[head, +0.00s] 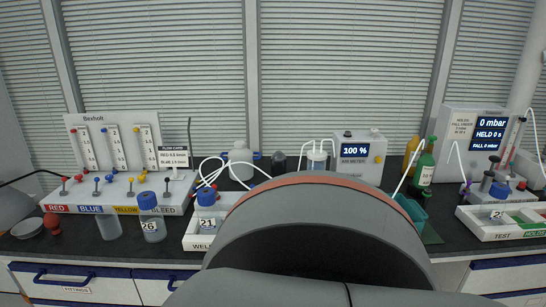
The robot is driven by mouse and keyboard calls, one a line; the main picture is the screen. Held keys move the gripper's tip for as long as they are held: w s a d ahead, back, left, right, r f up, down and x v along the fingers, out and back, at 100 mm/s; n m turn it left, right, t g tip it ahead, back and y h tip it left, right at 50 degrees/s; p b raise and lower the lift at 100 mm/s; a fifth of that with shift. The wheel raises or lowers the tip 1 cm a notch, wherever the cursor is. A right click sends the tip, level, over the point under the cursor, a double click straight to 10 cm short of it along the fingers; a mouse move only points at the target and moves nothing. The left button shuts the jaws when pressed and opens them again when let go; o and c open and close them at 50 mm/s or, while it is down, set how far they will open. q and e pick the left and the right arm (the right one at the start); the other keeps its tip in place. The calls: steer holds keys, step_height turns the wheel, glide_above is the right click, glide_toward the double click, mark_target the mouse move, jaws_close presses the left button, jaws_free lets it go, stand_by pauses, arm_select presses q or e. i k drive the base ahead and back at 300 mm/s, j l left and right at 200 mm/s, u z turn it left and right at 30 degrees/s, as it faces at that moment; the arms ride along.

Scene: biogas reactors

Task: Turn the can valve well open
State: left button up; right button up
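Neither of my grippers is in view. A large grey, rounded part of my own arm with an orange band fills the lower middle and hides the bench behind it. A green can-like bottle (424,174) with a label stands right of centre on the bench. A yellow-orange one (412,152) stands behind it to the left. I cannot tell for sure which is the task's can, and its valve is too small to make out.
A Bexholt panel (112,147) with coloured valves stands at left. Bottle 26 (152,226) and bottle 21 (207,212) stand near it. A meter (361,157) reads 100 %. At right are a pressure display unit (473,121) and a white tray (490,232).

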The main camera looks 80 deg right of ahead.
mark_target(432, 138)
steer(key=z, duration=3.7)
